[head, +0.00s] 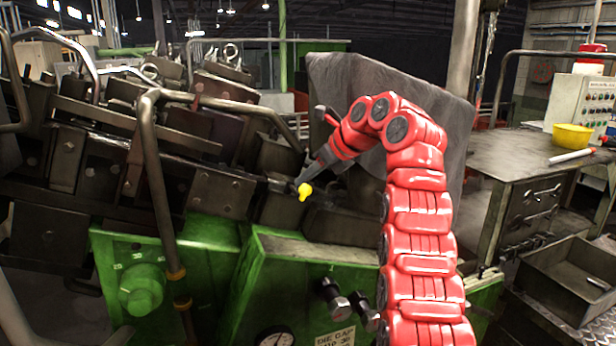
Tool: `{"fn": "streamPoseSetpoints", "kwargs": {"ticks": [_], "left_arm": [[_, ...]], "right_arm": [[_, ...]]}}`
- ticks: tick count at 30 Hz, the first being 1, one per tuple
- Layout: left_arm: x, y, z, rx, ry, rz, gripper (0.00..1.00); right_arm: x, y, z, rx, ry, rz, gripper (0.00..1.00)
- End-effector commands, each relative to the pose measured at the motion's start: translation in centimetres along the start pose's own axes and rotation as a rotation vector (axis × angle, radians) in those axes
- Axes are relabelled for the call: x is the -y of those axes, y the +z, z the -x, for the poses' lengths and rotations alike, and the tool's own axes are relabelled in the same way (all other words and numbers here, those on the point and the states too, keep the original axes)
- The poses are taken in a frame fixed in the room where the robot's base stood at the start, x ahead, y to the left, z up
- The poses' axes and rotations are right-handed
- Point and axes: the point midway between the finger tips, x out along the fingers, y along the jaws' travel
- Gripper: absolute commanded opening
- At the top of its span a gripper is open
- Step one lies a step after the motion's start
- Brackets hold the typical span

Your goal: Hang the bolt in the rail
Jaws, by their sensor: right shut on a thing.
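My right gripper (307,180) is at the end of the red arm that comes up from the bottom right. It is shut on a small yellow bolt (305,191), which sits at the fingertips, with its narrower end pointing down. The bolt is in front of the dark metal blocks of the machine (228,190), close to the end of a dark bar. I cannot tell whether it touches that bar, or which part is the rail.
A bent metal pipe (152,170) stands in front of the machine at left. The green housing (262,275) lies below, with a gauge (275,338) and dark bolt-like knobs (334,298). A grey steel table (520,165) with a yellow bowl (572,137) is at right.

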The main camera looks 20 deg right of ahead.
Motion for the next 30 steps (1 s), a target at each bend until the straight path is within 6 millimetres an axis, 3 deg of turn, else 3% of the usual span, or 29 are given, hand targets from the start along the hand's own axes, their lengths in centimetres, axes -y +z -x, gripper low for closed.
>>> {"fn": "streamPoseSetpoints", "kwargs": {"ticks": [19,20,25,30], "left_arm": [[-0.1,0.2,1.1,0.0,0.0,0.0,1.0],[-0.1,0.2,1.0,0.0,0.0,0.0,1.0],[-0.1,0.2,0.9,0.0,0.0,0.0,1.0],[-0.1,0.1,0.9,0.0,0.0,0.0,1.0]], "right_arm": [[0.0,-0.8,-0.8,0.0,0.0,-0.001,0.0],[0.0,-0.8,-0.8,0.0,0.0,-0.001,0.26],[0.0,-0.8,-0.8,-0.002,0.002,0.0,0.57],[-0.1,-0.9,-0.9,-0.006,0.006,0.0,0.58]]}}
